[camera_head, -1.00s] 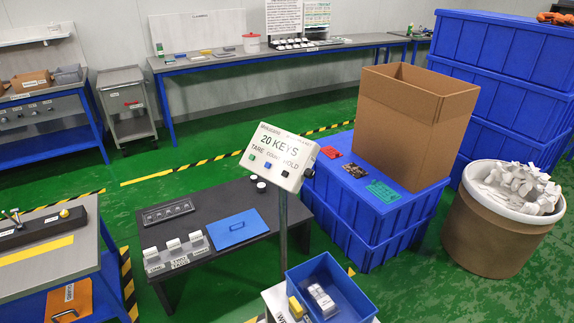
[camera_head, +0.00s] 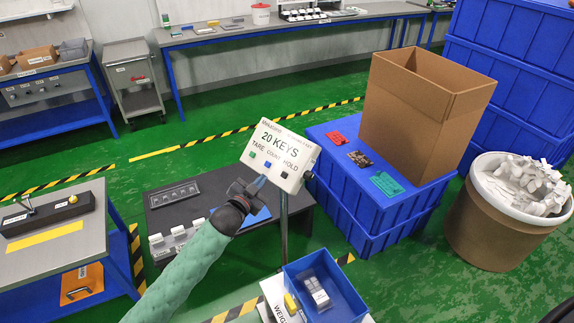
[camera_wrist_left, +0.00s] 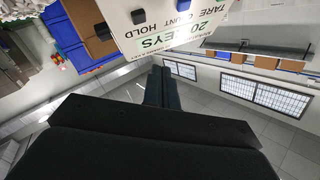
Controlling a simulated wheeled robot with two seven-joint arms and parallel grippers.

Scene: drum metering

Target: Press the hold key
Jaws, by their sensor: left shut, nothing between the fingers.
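The indicator (camera_head: 279,156) is a white box on a grey post, reading "20 KEYS". Under the labels TARE, COUNT and HOLD sit a green key (camera_head: 252,155), a blue key (camera_head: 268,164) and the black hold key (camera_head: 285,174). My left gripper (camera_head: 259,184) is shut and empty at the panel's lower left, left of the hold key; contact cannot be told. In the left wrist view the indicator face (camera_wrist_left: 185,25) is upside down at the top, and the shut fingertips (camera_wrist_left: 163,72) point towards its lower edge in the picture. My right gripper is not in view.
A blue bin (camera_head: 340,300) with white pieces stands below the indicator. A dark low table (camera_head: 165,215) with white blocks is behind my left arm. Blue crates (camera_head: 345,205) with coloured cards and a cardboard box (camera_head: 425,105) stand right, beside a drum of white pieces (camera_head: 470,225).

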